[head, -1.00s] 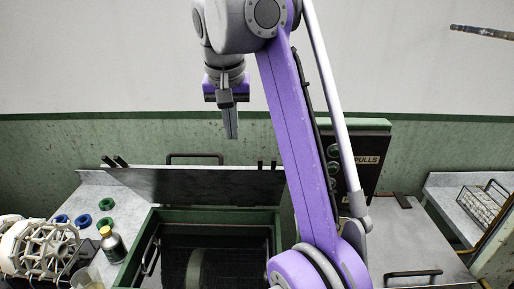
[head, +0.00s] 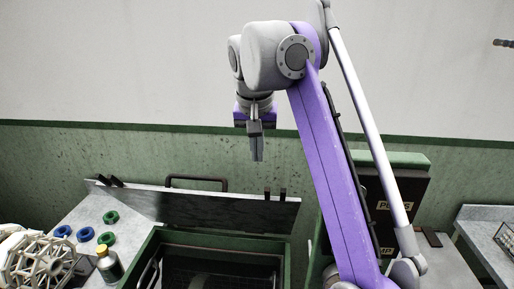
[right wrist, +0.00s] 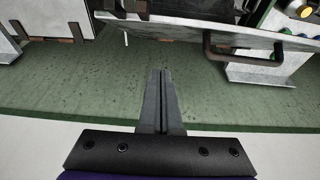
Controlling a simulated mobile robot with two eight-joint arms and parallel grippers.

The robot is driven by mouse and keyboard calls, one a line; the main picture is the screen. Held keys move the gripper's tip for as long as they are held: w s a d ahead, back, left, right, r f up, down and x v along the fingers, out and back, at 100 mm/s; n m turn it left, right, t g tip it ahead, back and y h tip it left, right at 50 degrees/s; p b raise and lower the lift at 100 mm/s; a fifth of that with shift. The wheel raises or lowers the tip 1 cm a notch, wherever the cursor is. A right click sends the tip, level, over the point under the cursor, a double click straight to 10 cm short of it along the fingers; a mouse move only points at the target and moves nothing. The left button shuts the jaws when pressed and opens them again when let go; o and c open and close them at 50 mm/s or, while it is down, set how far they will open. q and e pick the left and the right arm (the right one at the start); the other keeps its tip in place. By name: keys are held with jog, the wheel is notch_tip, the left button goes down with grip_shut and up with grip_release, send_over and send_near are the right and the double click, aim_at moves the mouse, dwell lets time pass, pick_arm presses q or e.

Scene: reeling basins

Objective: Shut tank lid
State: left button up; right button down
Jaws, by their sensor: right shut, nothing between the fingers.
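The tank lid (head: 195,206) is a long grey panel standing open and tilted up along the back edge of the green-framed tank (head: 215,240). Its dark bar handle (head: 197,178) sticks up from the top edge, and it also shows in the right wrist view (right wrist: 245,56). My right gripper (head: 257,158) is shut and empty, pointing down, above the lid and to the right of the handle in the head view. In the right wrist view its fingers (right wrist: 160,72) are together, apart from the handle. My left gripper is not in view.
A bottle with a yellow cap (head: 109,264), green and blue rings (head: 84,234) and a pale reel frame (head: 40,262) are left of the tank. A dark labelled panel (head: 400,205) stands right, partly behind my right arm. A green wall (head: 60,160) runs behind.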

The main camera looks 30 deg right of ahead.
aim_at(257, 196)
jog(key=f, duration=0.2)
jog(key=f+b, duration=0.1)
jog(key=f, duration=0.1)
jog(key=f+b, duration=0.1)
jog(key=f, duration=0.1)
jog(key=shift+s+f, duration=0.2)
jog(key=shift+s, duration=0.1)
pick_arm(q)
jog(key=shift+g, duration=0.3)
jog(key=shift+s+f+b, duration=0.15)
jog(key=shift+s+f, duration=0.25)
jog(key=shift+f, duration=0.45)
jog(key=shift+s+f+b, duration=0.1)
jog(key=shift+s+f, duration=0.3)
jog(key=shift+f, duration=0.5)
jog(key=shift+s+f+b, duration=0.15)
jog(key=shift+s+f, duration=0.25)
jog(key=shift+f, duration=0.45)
pick_arm(e)
jog(key=shift+s+a+f, duration=0.3)
jog(key=shift+s+a, duration=0.25)
jog(key=shift+s, duration=0.1)
